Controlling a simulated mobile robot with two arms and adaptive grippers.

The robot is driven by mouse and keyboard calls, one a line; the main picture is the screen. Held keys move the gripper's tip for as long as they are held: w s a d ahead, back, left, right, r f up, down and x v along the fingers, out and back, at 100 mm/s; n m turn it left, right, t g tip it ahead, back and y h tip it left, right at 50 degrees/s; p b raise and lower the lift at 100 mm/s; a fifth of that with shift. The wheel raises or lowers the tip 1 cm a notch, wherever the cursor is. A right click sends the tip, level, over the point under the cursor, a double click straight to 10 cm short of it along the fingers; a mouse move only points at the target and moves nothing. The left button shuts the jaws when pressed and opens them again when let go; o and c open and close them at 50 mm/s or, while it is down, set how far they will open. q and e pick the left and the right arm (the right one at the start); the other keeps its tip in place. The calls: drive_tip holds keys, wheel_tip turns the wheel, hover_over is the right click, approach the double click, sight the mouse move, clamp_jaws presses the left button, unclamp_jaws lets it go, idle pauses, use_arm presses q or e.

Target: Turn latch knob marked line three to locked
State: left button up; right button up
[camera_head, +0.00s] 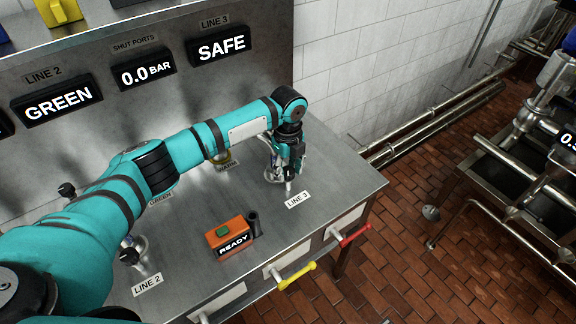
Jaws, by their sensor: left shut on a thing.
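My left arm reaches in from the left across the steel bench. My left gripper (287,172) points down at the bench's right part and is shut on the line three latch knob, just behind the "LINE 3" label (298,199). The gripper hides most of the knob, so its angle cannot be told. A round metal base (271,178) shows beside the fingers. The "LINE 3" display (218,46) on the back panel reads "SAFE". My right gripper is not in view.
An orange box (230,238) reading "READY" with a green button stands in front of my arm. A "LINE 2" knob (130,256) is at the left front. Yellow (297,275) and red (354,235) handles stick out along the front edge. Pipework stands at the right.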

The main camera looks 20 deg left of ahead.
sight(288, 170)
use_arm(q)
drive_tip(key=m, duration=0.5)
drive_tip(key=shift+m, duration=0.3)
drive_tip(key=m, duration=0.5)
drive_tip(key=shift+m, duration=0.3)
drive_tip(key=shift+w, duration=0.1)
drive_tip(key=o, duration=1.2)
drive_tip(key=shift+c, duration=0.2)
drive_tip(key=shift+r, duration=0.1)
wheel_tip(288, 170, up, 12)
